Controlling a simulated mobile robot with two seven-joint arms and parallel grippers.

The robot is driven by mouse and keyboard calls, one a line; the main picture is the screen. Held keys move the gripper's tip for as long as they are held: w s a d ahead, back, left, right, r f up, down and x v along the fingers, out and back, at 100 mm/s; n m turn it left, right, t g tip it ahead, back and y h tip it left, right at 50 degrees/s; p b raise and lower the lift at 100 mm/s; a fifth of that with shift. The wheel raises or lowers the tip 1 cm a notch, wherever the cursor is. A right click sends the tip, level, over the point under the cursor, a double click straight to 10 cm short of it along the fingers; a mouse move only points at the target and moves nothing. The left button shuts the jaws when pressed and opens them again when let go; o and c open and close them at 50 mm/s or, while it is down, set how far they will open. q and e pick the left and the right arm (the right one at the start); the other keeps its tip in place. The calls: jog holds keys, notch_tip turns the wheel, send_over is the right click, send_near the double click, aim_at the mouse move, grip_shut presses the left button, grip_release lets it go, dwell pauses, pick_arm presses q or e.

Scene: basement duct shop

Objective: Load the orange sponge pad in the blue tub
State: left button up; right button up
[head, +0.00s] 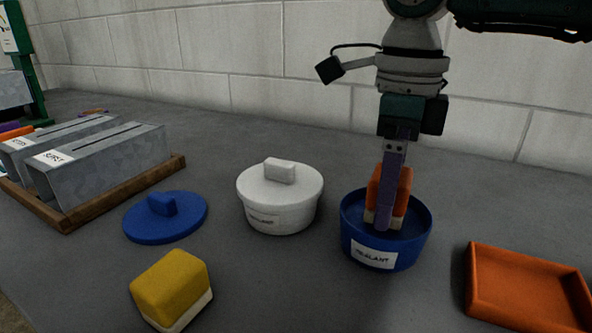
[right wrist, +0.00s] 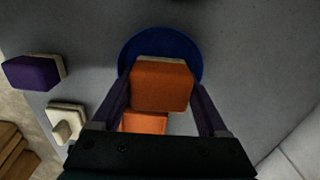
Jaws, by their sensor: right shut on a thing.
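The orange sponge pad (head: 404,190) has an orange body and a pale layer at its lower end. My right gripper (head: 386,224) points down and is shut on the pad. Its lower end is inside the rim of the open blue tub (head: 414,250), which has a white label on its front. I cannot tell whether the pad touches the tub floor. In the right wrist view the pad (right wrist: 162,86) sits between both fingers, with the blue tub (right wrist: 160,36) behind it. My left gripper is not in view.
A blue lid (head: 183,222) lies on the grey tabletop. A lidded white tub (head: 282,214) stands left of the blue tub. A yellow sponge (head: 170,285) is at the front, an orange tray (head: 525,291) at the right. Metal boxes (head: 100,163) stand on a wooden tray at the left.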

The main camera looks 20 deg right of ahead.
jog(key=shift+f+b, duration=0.4)
jog(key=shift+f, duration=0.15)
dwell(0.5)
dwell(0.9)
notch_tip(320, 180, up, 7)
jog(key=p, duration=0.5)
jog(key=shift+p, duration=0.4)
dwell(0.3)
